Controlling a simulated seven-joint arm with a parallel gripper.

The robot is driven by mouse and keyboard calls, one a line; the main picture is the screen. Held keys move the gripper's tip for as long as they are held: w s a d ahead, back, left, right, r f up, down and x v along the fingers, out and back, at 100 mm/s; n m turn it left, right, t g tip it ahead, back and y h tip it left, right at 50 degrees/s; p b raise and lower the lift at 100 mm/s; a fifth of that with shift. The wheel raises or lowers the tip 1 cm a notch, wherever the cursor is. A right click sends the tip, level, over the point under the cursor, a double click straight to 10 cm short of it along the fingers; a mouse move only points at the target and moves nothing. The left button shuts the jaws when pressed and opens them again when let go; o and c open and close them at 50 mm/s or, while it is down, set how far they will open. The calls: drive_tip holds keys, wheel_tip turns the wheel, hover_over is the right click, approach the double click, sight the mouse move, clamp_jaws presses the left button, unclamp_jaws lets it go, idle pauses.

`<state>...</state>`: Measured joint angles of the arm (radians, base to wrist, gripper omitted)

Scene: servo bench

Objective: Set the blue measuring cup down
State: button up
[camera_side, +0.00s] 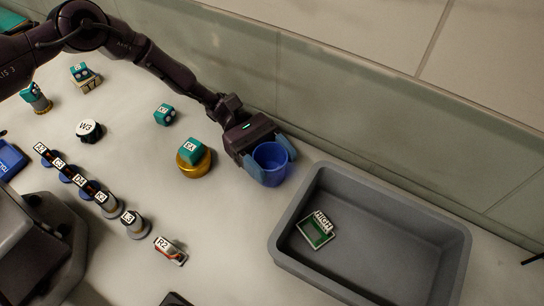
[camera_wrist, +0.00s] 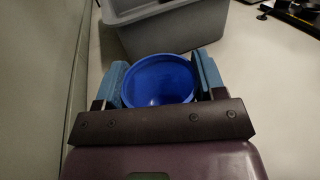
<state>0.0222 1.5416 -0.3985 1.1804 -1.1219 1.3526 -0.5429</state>
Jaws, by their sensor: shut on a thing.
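The blue measuring cup (camera_side: 271,158) is upright between the fingers of my gripper (camera_side: 269,160), at the left of the grey bin in the side view. My gripper is shut on it, with one light-blue finger on each side. In the wrist view the cup (camera_wrist: 160,80) shows its round open top between the two fingers of my gripper (camera_wrist: 163,82). The cup's lower part is partly hidden by the near finger. I cannot tell whether its base touches the bench.
A grey bin (camera_side: 448,240) stands just right of the cup, holding a green board labelled HIGH (camera_side: 316,232). A teal cube (camera_side: 191,150) sits on a gold round piece (camera_side: 194,169) to the left. The wall (camera_side: 350,110) runs close behind. Several labelled parts lie farther left.

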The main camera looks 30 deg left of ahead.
sight(260, 148)
drive_tip(key=o, duration=0.9)
drive_tip(key=shift+a+r, duration=0.1)
drive_tip(key=v, duration=0.7)
drive_tip(key=shift+w+a, duration=0.1)
drive_tip(key=shift+a, duration=0.1)
